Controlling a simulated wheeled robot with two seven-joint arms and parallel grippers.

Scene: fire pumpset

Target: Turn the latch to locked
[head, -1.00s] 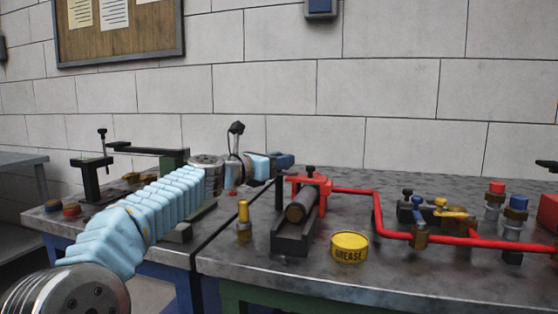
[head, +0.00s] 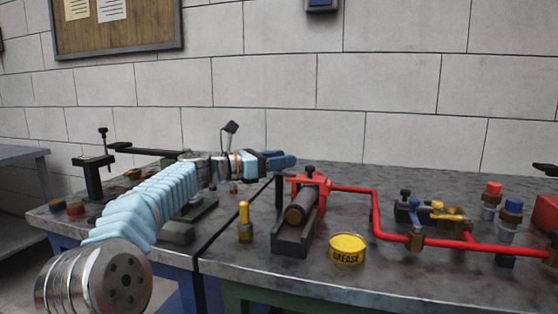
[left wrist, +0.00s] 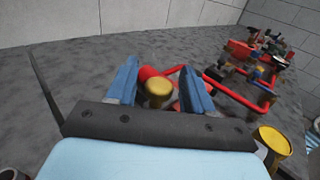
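I cannot tell which part is the latch. A red clamp-like fitting (head: 310,184) with a black knob holds a dark cylinder (head: 301,207) on the right-hand bench. My left gripper (head: 283,160) is above the benches, left of and behind this fitting, with its blue fingers toward the right. In the left wrist view, the left gripper (left wrist: 160,88) is open, its fingers apart. A yellow rounded knob (left wrist: 158,92) shows between them, with a red part behind it; whether the fingers touch it is unclear. My right gripper is out of view.
A yellow grease tin (head: 347,249) and a yellow-topped cylinder (head: 244,218) stand near the bench front. Red piping (head: 376,215) with valves runs to the right. A black clamp stand (head: 93,178) is on the left bench. A wall stands behind.

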